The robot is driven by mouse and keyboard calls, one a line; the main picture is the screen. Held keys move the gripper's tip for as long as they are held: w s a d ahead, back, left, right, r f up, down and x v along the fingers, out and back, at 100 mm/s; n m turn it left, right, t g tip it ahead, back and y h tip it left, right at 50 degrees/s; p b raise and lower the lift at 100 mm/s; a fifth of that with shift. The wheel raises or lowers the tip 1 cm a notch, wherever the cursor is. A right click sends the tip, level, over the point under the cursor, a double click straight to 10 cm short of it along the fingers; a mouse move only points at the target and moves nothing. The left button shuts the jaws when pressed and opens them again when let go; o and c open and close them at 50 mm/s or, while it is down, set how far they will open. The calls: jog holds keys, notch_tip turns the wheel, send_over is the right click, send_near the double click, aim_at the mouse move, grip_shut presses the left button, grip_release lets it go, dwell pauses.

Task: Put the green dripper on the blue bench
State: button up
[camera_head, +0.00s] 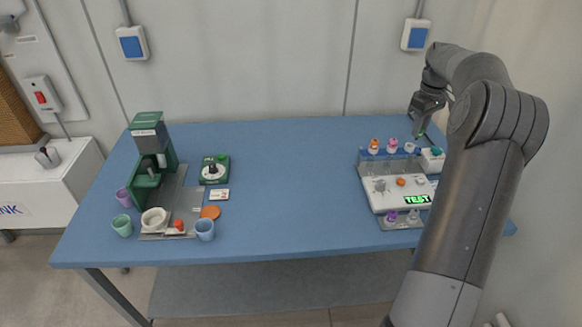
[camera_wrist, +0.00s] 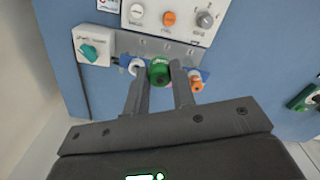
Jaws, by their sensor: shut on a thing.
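The green dripper (camera_wrist: 159,73) is between the two fingers of my gripper (camera_wrist: 160,66) in the wrist view. My gripper is shut on it. In the head view my gripper (camera_head: 420,116) is at the back right, and a small bit of green shows at its tip. It is near the rack at the rear of the white test station (camera_head: 380,193), apparently above the blue surface. The blue bench (camera_head: 290,190) spans the head view, with a wide bare middle. In the wrist view the blue surface (camera_wrist: 65,55) lies beyond the fingers.
The station's rear row holds an orange-topped dripper (camera_head: 375,146), a pink-topped one (camera_head: 392,144) and a white one (camera_head: 409,147). A teal knob (camera_head: 436,150) is beside them. A green machine (camera_head: 150,150), cups and a scale (camera_head: 214,170) stand at left.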

jog(key=s+a+f, duration=0.2)
jog(key=s+a, duration=0.2)
jog(key=a, duration=0.7)
jog(key=s+a+f, duration=0.3)
jog(key=a, duration=0.7)
jog(key=s+a+f, duration=0.2)
jog(key=s+a, duration=0.2)
jog(key=a, duration=0.7)
jog(key=w+a+f, duration=0.1)
jog(key=a+f, duration=0.1)
jog(key=a, duration=0.1)
jog(key=w+a+f, duration=0.1)
jog(key=a+f, duration=0.1)
jog(key=a, duration=0.2)
jog(key=w+a+f, duration=0.1)
jog(key=a+f, duration=0.2)
jog(key=shift+w+a, duration=0.25)
jog(key=shift+w+a+f, duration=0.15)
jog(key=shift+a+f, duration=0.15)
jog(key=shift+a, duration=0.1)
jog(key=shift+f, duration=1.95)
jog(key=shift+f, duration=0.15)
jog(key=o, duration=1)
jog(key=shift+c, duration=0.2)
